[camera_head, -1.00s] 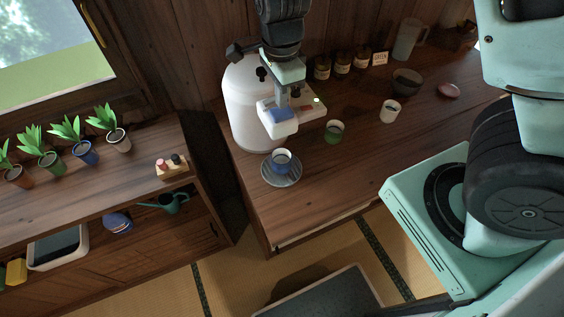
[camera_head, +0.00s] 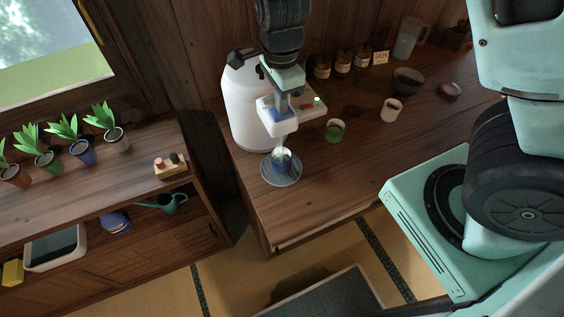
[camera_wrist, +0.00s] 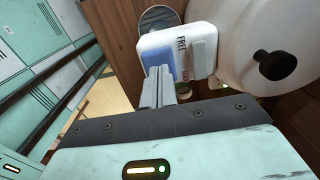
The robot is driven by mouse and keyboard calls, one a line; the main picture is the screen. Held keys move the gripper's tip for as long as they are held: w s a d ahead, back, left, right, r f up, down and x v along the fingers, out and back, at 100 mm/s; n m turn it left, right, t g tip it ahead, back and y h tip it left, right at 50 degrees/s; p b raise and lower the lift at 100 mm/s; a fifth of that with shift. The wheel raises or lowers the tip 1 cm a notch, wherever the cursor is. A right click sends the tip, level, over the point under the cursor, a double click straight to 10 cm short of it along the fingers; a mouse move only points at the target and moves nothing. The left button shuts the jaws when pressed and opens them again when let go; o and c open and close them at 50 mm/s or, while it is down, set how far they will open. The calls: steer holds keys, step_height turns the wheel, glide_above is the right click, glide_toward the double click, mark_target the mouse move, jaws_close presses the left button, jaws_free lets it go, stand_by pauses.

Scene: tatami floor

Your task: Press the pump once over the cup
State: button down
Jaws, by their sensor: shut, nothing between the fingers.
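The large white pump pot (camera_head: 246,108) stands on the wooden counter, its white spout head reaching toward the front. The blue press pad (camera_head: 277,114) is on top of that head; it also shows in the wrist view (camera_wrist: 158,66) beside printed lettering. My gripper (camera_head: 283,107) is shut and empty, its fingertips down at the blue pad, apparently touching it. In the wrist view the closed fingers (camera_wrist: 160,75) overlap the pad's edge.
A green cup (camera_head: 335,131) and a white cup (camera_head: 391,110) stand to the right. A dark bowl (camera_head: 408,80), brown jars (camera_head: 342,63) and a pitcher (camera_head: 408,38) are farther back. The counter's front right is clear. Potted plants line a low shelf at left.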

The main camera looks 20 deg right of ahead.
steer(key=shift+f, duration=0.35)
steer(key=shift+r, duration=0.1)
steer(key=shift+r+p, duration=1.4)
step_height(320, 180, up, 6)
steer(key=p, duration=0.6)
steer(key=shift+p, duration=0.4)
